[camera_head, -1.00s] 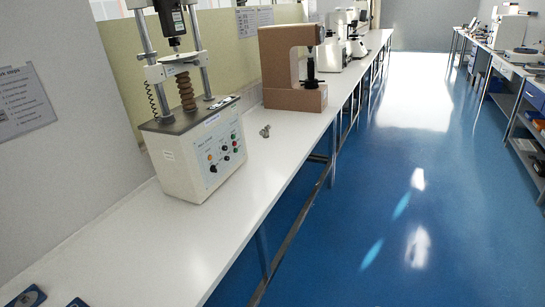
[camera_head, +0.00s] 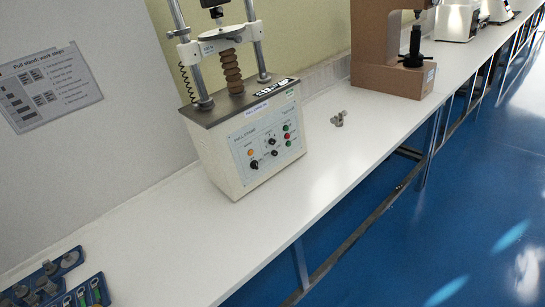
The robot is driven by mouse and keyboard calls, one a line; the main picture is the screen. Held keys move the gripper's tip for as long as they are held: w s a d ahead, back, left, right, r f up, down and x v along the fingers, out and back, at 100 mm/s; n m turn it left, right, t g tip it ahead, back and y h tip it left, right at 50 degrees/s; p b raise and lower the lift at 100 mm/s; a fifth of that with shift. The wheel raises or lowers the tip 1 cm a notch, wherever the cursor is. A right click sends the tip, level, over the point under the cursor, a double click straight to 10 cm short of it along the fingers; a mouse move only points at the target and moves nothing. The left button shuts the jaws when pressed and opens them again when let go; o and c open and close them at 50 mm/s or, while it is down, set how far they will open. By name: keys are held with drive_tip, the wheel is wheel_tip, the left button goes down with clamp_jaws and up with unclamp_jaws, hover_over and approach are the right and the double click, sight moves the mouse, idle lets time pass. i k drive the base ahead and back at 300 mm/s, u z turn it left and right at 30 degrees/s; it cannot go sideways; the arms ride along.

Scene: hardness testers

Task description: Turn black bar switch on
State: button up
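The pull stand (camera_head: 215,165) is a cream box with a dark top, two metal columns and a brown ribbed bellows, standing on the white bench left of the middle. Its front panel faces me and carries several small controls. One black knob (camera_head: 254,164) sits low on the left of the panel and another black control (camera_head: 271,141) sits higher, near the middle. Red, green and orange buttons or lamps sit around them. The black controls are too small to tell which one is the bar switch or how it is set. My gripper is not in view.
The white bench (camera_head: 165,245) is clear in front of the stand. Small grey parts (camera_head: 338,118) lie to its right, before a brown tester (camera_head: 385,50). Blue trays with parts (camera_head: 95,290) lie at lower left. Blue floor (camera_head: 390,240) is open at right. A sign (camera_head: 45,85) hangs on the wall.

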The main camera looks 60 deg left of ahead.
sight(254, 164)
drive_tip(key=u, duration=0.45)
drive_tip(key=i, duration=1.05)
drive_tip(key=u, duration=1.15)
drive_tip(key=i, duration=0.45)
drive_tip(key=u, duration=0.1)
drive_tip(key=k, duration=0.9)
drive_tip(key=u, duration=0.15)
drive_tip(key=i, duration=0.9)
drive_tip(key=z, duration=0.05)
